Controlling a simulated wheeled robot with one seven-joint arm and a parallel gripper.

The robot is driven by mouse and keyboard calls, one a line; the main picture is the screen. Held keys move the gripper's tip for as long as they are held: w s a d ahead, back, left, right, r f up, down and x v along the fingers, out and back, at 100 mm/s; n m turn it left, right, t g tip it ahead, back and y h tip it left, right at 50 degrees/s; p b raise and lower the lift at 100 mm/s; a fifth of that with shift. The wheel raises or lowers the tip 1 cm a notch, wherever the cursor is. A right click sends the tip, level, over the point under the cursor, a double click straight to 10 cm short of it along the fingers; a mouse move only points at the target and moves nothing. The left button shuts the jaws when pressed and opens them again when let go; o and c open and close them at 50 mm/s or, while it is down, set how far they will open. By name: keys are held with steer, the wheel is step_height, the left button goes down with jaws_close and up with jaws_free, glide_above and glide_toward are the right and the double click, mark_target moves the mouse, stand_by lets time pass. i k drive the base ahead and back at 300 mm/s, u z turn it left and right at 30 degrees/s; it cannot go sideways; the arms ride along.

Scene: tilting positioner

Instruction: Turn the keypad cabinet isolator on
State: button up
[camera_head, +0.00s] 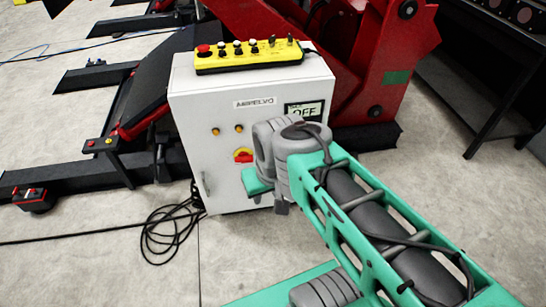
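The white keypad cabinet (219,180) stands on the floor in the middle of the view. Its isolator, a red knob on a yellow plate (243,155), is low on the front face and partly covered by my wrist on its right. A small display (304,110) at the upper right of the cabinet front reads OFF. My gripper (257,183) is at the front of the cabinet, close to the isolator and just below it. Only a teal part of it shows; its fingers are hidden behind my wrist, and I cannot tell whether it touches anything.
A yellow control box (248,58) with a red button and several knobs lies on the cabinet top. A black cable (165,232) coils on the floor at left. The red positioner (372,65) stands behind.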

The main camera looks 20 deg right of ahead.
mark_target(243, 157)
steer(key=u, duration=1.1)
steer(key=i, duration=0.5)
steer(key=z, duration=0.35)
